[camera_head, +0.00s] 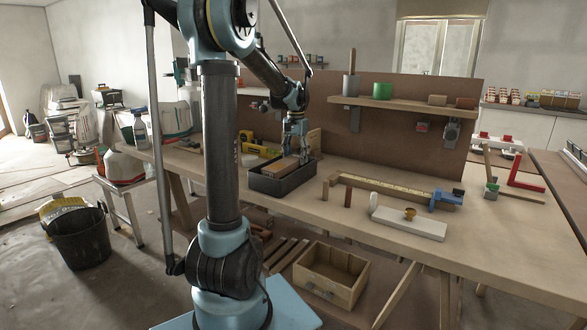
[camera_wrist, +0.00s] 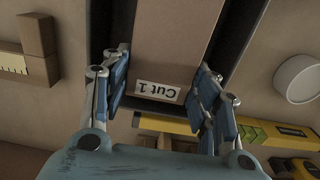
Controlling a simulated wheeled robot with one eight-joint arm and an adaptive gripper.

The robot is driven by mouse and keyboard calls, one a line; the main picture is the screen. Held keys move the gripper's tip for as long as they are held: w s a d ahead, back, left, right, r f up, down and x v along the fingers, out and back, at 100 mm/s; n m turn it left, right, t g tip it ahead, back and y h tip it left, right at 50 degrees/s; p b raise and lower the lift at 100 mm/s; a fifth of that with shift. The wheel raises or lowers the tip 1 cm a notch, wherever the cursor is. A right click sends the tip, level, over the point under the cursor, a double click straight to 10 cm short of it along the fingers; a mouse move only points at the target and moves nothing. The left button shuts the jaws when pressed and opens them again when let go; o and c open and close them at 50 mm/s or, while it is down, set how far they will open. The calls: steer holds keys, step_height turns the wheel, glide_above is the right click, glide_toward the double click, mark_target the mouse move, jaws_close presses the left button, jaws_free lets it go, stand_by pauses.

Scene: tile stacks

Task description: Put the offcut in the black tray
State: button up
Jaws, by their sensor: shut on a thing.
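The offcut is a long brown block with a white label reading "Cut 1" (camera_wrist: 172,40) in the wrist view. It also shows in the head view (camera_head: 279,169). My gripper (camera_head: 301,155) is shut on the offcut near one end, with a finger on each long side (camera_wrist: 165,72). The black tray (camera_head: 283,187) stands on the workbench, and its dark walls (camera_wrist: 233,40) show on both sides of the offcut in the wrist view. The offcut lies within the tray's outline, around rim height. I cannot tell whether it touches the tray floor.
A yellow level (camera_head: 264,150) lies behind the tray. Two small upright blocks (camera_head: 347,197), a long rule with a blue clamp (camera_head: 440,198) and a white board (camera_head: 408,223) are to the right. A backboard with a shelf (camera_head: 400,104) rises behind. The bench's front right is clear.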

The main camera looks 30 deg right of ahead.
mark_target(295, 165)
steer(key=shift+f, duration=2)
steer(key=o, duration=1.3)
